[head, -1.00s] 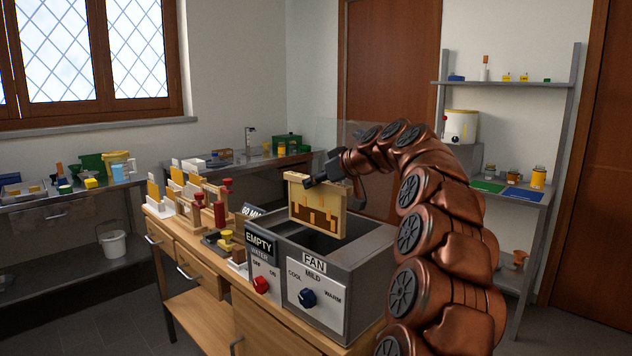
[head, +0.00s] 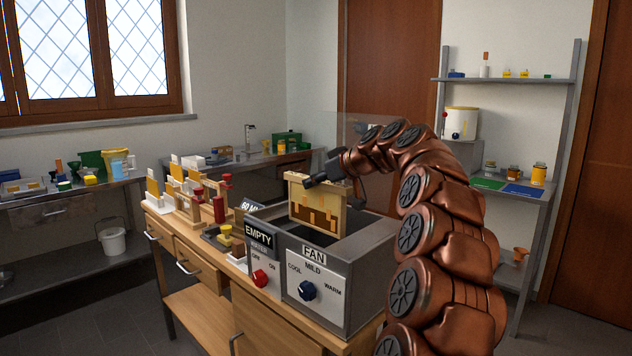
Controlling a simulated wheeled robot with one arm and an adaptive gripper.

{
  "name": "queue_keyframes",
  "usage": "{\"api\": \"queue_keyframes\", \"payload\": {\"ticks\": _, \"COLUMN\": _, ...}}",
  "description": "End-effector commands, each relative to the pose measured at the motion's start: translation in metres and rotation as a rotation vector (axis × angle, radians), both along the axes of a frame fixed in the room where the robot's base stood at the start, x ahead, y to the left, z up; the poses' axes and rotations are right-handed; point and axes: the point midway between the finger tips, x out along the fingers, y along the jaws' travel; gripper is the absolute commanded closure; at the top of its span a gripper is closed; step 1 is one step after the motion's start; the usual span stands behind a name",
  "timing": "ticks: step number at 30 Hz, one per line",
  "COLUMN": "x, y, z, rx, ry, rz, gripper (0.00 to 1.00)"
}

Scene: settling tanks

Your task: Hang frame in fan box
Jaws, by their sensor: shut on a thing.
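The frame (head: 315,205) is a pale wooden rectangle with a cream and brown stepped comb face. It is upright in the head view, its lower edge at the opening of the fan box. The fan box (head: 362,282) is a grey open-topped box with a "FAN" label and a blue knob on its white front panel. My gripper (head: 318,181) is shut on the frame's top bar. I cannot tell whether the frame touches the box; the box's inner far side is partly hidden behind it.
Left of the fan box is a section labelled "EMPTY" (head: 258,236) with a red knob (head: 260,278). Wooden racks with upright frames (head: 180,190) and red-handled items stand further left on the bench. A shelf unit (head: 505,190) stands behind my arm at right.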

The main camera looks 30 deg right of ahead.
Motion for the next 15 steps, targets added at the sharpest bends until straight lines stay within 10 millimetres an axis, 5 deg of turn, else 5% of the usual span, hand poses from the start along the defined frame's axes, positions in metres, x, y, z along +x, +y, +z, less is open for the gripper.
{"api": "queue_keyframes", "payload": {"ticks": 15, "x": -0.0001, "y": 0.0001, "z": -0.0097, "rx": 0.0, "ry": -0.002, "rz": 0.0, "gripper": 1.0}}
